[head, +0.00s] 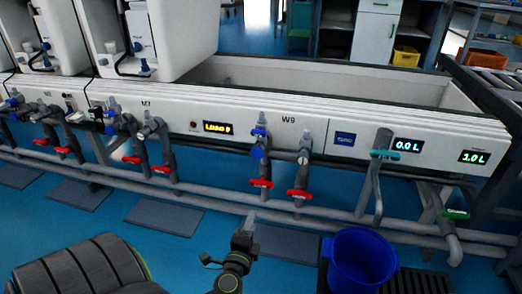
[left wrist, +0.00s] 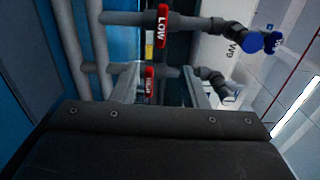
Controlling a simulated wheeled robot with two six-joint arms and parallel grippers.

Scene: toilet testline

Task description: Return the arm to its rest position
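My left gripper (head: 248,222) is low in the middle of the head view, in front of the test line and below the W9 pipes and valves. In the left wrist view, the two fingers of the left gripper (left wrist: 160,88) stand apart with nothing held between them. Beyond them are a red handle marked LOW (left wrist: 162,26) and a second red handle (left wrist: 149,86). Contact with either handle does not show. My right gripper is in neither view.
The test line (head: 320,125) carries red-handled valves (head: 299,194), blue-handled valves (head: 259,132) and grey pipes (head: 330,210). A blue bucket (head: 358,262) stands to the right of my left gripper. A green-handled valve (head: 455,214) is at far right.

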